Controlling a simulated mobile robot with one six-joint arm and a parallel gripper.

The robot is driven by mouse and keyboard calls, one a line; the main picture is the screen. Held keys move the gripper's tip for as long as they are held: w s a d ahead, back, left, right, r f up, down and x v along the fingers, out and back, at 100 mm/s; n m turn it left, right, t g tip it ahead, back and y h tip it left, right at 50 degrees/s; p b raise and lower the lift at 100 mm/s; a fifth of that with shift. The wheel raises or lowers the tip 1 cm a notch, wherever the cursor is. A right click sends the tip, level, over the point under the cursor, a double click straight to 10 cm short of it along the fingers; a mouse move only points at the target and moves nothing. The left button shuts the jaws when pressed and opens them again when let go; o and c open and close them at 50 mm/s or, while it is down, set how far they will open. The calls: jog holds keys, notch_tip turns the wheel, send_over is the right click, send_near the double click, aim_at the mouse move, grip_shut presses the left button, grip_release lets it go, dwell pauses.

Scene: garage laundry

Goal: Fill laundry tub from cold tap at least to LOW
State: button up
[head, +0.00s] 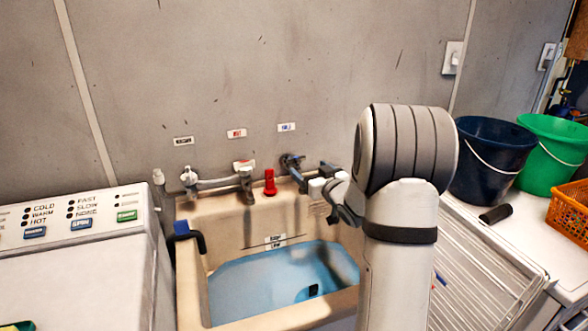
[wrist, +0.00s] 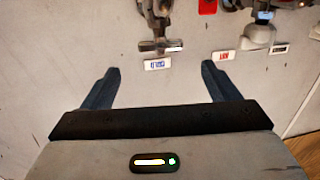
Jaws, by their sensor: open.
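The laundry tub (head: 192,275) holds blue water (head: 255,280). Two small marker plates (head: 275,241) sit on its back wall, and the water surface lies close to the lower one; their words are too small to read surely. The cold tap (head: 292,161) is on the wall under a blue label (head: 287,127). My gripper (head: 328,188) is by the tap's right side. In the wrist view my gripper (wrist: 158,75) is open and empty, fingers either side of the label, apart from the handle.
A washer (head: 75,260) stands left. A ribbed panel (head: 485,270), dark bucket (head: 488,155), green bucket (head: 555,150) and orange basket (head: 570,210) stand right.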

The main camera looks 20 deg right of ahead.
aim_at(299, 161)
jog(key=w, duration=0.5)
jog(key=w+a+p, duration=0.1)
jog(key=w, duration=0.1)
jog(key=shift+w+a+f, duration=0.1)
jog(key=shift+w, duration=0.3)
jog(key=shift+c, duration=0.5)
jog(key=c, duration=0.9)
jog(key=b, duration=0.1)
jog(key=h+b, duration=0.1)
jog(key=b, duration=0.1)
jog(key=shift+a+f+m, duration=0.1)
jog(key=shift+f+m, duration=0.15)
jog(key=shift+m, duration=0.15)
jog(key=shift+r+m+h+b, duration=0.2)
jog(key=shift+m+h+b, duration=0.3)
jog(key=shift+h+b, duration=0.5)
jog(key=shift+r, duration=0.1)
